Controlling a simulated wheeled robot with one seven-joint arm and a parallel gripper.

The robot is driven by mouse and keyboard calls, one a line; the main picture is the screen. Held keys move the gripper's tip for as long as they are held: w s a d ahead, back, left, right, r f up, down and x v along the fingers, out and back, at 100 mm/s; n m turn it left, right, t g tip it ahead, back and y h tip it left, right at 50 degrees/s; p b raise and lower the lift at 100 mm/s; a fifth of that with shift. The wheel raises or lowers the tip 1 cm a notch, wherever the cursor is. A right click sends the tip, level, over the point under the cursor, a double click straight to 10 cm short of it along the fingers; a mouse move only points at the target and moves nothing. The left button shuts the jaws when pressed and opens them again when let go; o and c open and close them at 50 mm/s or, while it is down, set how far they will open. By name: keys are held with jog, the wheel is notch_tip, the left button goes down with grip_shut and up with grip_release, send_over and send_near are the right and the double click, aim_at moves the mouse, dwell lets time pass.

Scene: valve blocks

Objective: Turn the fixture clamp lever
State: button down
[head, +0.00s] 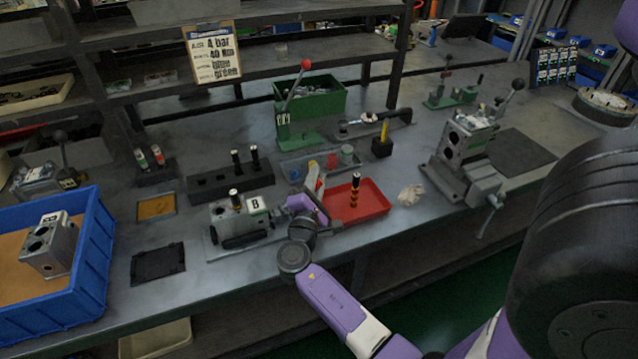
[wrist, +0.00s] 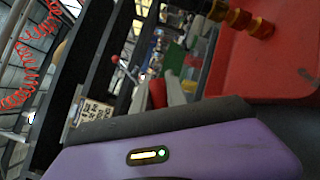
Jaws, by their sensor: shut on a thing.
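My gripper (head: 316,185) is in the middle of the bench, between the fixture plate with the block marked B (head: 228,216) and the red tray (head: 373,197). In the wrist view a purple and black gripper part fills the lower half, with the red tray (wrist: 285,60) at the upper right. A lever with a red knob (head: 305,65) stands tilted on a green base behind my gripper. A grey clamping fixture (head: 462,165) at the right has a black-knobbed lever (head: 517,85). Which is the clamp lever is unclear.
A black and yellow piece (head: 354,190) stands in the red tray. A blue bin (head: 100,255) holding another block is at the left. A green box (head: 318,100) and dark shelves (head: 130,100) stand behind.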

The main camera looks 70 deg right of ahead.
jog(key=w+a+r+n+t+h+b, duration=0.2)
jog(key=w+a+r+n+t+b, duration=0.3)
jog(key=n, duration=0.9)
jog(key=shift+w+a+r+n+t, duration=0.5)
jog(key=shift+w+t, duration=0.55)
jog(key=shift+t, duration=0.55)
jog(key=shift+a+r, duration=0.1)
jog(key=shift+r, duration=0.05)
jog(key=c, duration=1.3)
grip_release()
jog(key=shift+c, duration=0.2)
jog(key=b+v, duration=0.1)
jog(key=v, duration=0.6)
jog(key=shift+a+f+b, duration=0.25)
jog(key=shift+b, duration=0.1)
jog(key=shift+s+a, duration=0.1)
jog(key=shift+s, duration=0.05)
